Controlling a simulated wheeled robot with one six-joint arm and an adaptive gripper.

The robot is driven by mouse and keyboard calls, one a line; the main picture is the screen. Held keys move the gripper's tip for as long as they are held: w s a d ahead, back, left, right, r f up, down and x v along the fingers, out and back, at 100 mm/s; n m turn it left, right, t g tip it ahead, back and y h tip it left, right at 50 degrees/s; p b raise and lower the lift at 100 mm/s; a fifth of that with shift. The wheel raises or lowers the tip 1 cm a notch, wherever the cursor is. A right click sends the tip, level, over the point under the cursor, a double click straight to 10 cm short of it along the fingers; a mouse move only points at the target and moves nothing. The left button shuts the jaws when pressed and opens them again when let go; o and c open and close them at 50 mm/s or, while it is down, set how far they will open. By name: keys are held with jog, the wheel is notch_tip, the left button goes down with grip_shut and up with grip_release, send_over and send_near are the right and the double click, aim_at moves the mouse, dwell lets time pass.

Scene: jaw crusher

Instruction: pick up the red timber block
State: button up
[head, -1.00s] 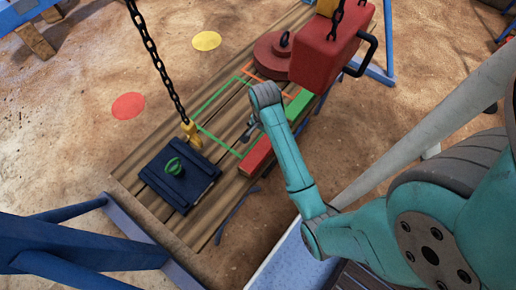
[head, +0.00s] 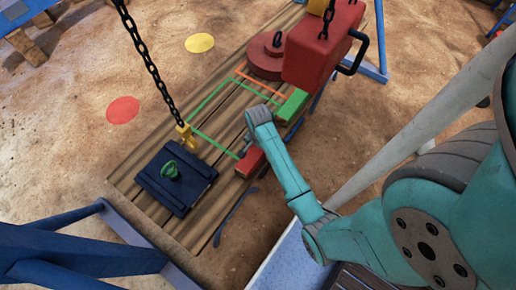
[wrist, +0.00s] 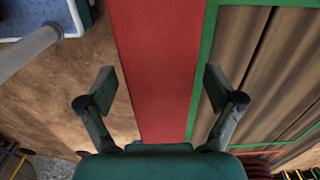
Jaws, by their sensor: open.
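The red timber block (head: 251,161) lies on the edge of the wooden plank deck (head: 225,140), near the corner of the green outline. In the wrist view the red block (wrist: 158,70) runs between the two fingers, with a gap on each side. My gripper (wrist: 158,92) is open and above the block, its fingertips to either side. In the head view my gripper (head: 244,148) is at the block's upper end, and my wrist partly hides it.
A green block (head: 293,104) lies farther along the deck edge. A red box with a black handle (head: 320,55) hangs by a chain near a red round weight (head: 267,55). A dark blue box (head: 176,178) sits at the near end beneath a chain hook (head: 185,136).

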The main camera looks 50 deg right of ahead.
jog(key=c, duration=1.7)
